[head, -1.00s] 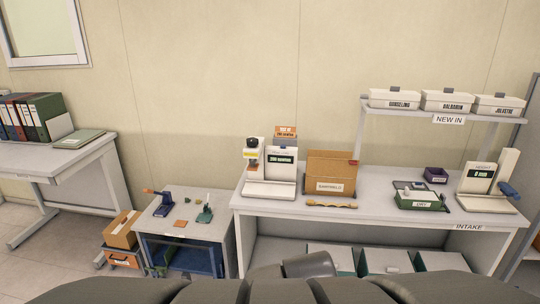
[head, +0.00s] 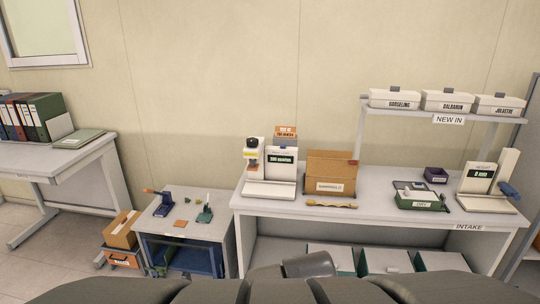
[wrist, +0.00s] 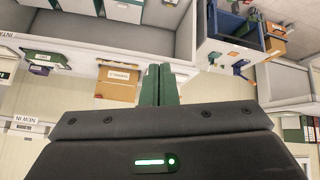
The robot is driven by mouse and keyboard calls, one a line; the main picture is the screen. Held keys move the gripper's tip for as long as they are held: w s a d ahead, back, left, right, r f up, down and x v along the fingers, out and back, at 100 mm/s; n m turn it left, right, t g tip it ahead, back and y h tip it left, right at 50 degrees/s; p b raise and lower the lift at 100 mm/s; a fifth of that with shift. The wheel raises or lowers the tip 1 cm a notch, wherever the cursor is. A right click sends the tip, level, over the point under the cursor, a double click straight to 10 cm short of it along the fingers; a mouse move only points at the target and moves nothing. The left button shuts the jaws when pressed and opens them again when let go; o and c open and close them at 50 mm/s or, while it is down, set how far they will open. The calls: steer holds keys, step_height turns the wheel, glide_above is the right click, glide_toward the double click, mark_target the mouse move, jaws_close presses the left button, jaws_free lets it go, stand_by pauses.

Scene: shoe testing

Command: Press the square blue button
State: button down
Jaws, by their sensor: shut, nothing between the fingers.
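I cannot make out a square blue button in either view. A white tester with a dark display (head: 283,160) stands at the left of the intake table, with a yellow and black part on its column. A white height gauge (head: 482,178) reading 0 mm stands at the right, with a blue handle (head: 510,190) on its side. My gripper (wrist: 159,70) shows in the wrist view as two dark green fingers, shut and empty. It is apart from the table and its things. The wrist view shows the room upside down.
The intake table (head: 400,219) also carries a cardboard box (head: 330,170), a wooden tool (head: 331,204), a green tray (head: 421,203) and a purple bin (head: 436,175). A low side table (head: 190,227) holds small tools. White boxes (head: 446,100) sit on the shelf above.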

steer(key=w+d+r+m+g+h+b, duration=0.1)
steer(key=w+d+r+h+b, duration=0.1)
steer(key=w+d+b, duration=0.4)
steer(key=w+d+r+m+h+b, duration=0.2)
steer(key=w+d+h+b, duration=0.2)
steer(key=w+d, duration=0.8)
steer(key=d+b, duration=0.1)
steer(key=d, duration=0.4)
steer(key=shift+w+d+g+h+b, duration=0.3)
steer(key=shift+w+g+b, duration=0.1)
steer(key=shift+w+a, duration=0.1)
steer(key=shift+w, duration=0.05)
